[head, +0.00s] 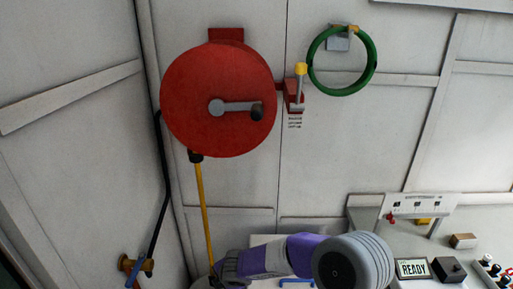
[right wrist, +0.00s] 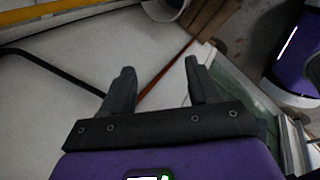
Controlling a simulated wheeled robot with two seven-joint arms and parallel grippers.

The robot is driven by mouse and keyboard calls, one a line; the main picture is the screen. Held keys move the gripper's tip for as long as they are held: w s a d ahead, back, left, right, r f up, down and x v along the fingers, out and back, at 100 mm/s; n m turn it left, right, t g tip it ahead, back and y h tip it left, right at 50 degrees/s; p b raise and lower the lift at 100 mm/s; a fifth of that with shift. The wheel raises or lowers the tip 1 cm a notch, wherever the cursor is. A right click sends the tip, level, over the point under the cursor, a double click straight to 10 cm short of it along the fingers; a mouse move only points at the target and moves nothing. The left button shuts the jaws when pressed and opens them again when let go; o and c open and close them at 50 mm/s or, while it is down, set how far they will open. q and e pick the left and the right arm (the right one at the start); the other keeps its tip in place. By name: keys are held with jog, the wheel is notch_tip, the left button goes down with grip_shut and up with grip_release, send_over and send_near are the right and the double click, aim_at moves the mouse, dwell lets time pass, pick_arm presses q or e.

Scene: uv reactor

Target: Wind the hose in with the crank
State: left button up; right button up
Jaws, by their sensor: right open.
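The red hose reel (head: 190,92) is mounted on the wall in the head view. Its grey crank (head: 236,106) points right from the hub and ends in a dark knob (head: 257,113). The yellow hose (head: 203,210) hangs from a black fitting under the reel and runs down out of view. My right gripper (right wrist: 158,72) is open in the right wrist view, with no object held between its fingers. In the head view my arm lies low, well below the crank and close to the hose. My left gripper is not in view.
A red bracket with a yellow-topped lever (head: 300,70) stands just right of the reel. A green hose coil (head: 314,77) hangs beyond it. A black pipe (head: 164,185) runs down at left. A control bench with a READY sign (head: 412,268) is at lower right.

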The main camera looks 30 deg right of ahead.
aim_at(257, 111)
jog(key=d+r+n+t+h+p, duration=0.2)
jog(key=d+r+t+h, duration=0.1)
jog(key=r, duration=1.3)
jog(key=w+d+r+n+t+h+p, duration=0.1)
jog(key=d+r, duration=0.4)
jog(key=r, duration=1)
jog(key=w+d+r+n+t+h+p, duration=0.1)
jog(key=d+r+n+t+h+p, duration=0.2)
jog(key=r, duration=1.3)
jog(key=shift+w+d+r+n+t+h+p, duration=0.1)
jog(key=shift+d+r+n+t+h+p, duration=0.1)
jog(key=shift+d+n+t+h, duration=0.3)
jog(key=shift+w+d+r+n+t+h+p, duration=0.1)
jog(key=shift+d+n+t+h+p, duration=0.1)
jog(key=shift+n+t+h, duration=0.45)
jog(key=shift+w+d+r+h, duration=0.1)
jog(key=shift+d+r+h, duration=0.15)
jog(key=shift+h, duration=0.1)
jog(key=p+x, duration=0.1)
jog(key=x, duration=0.6)
jog(key=shift+a+f, duration=0.15)
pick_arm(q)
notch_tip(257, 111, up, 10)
pick_arm(e)
jog(key=shift+c, duration=0.4)
grip_shut()
